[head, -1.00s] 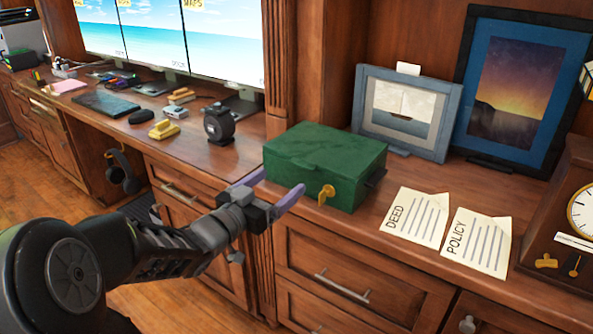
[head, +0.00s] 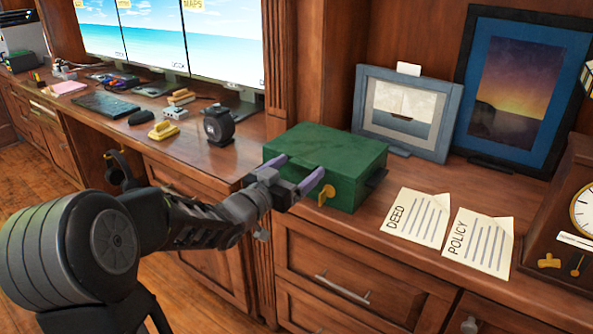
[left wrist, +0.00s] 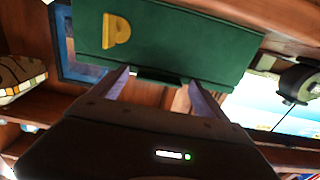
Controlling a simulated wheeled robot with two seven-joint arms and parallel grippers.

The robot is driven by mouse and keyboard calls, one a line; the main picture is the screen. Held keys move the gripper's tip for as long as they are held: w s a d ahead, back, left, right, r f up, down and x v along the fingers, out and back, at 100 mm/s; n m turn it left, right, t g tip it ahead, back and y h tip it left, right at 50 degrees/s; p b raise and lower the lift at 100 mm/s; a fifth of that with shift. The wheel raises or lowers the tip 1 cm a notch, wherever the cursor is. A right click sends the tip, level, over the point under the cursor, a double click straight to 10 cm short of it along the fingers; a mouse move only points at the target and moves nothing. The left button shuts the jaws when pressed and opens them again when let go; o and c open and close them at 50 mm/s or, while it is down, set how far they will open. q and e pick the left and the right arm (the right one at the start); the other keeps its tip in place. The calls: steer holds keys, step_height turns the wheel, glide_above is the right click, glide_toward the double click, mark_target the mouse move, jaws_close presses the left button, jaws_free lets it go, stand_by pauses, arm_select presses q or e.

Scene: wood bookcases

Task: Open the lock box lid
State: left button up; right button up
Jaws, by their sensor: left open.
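The green lock box (head: 330,155) stands on the wooden counter with its lid closed. A yellow key-like fitting (head: 325,194) is on its front face. My left gripper (head: 297,170) is open, its two purple fingers spread in front of the box's front face, with the right finger close to the yellow fitting. In the left wrist view the green box (left wrist: 200,45) fills the area beyond the fingers, and the yellow fitting (left wrist: 116,30) shows at upper left. I cannot tell whether the fingers touch the box. My right gripper is not in view.
Papers marked DEED (head: 417,216) and POLICY (head: 478,241) lie right of the box. A grey picture frame (head: 440,135) and a blue-bordered picture (head: 465,85) stand behind. A clock (head: 575,225) is at the far right. A black round device (head: 217,125) stands left of the box.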

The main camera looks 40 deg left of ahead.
arm_select(q)
jaws_close()
stand_by(0.9)
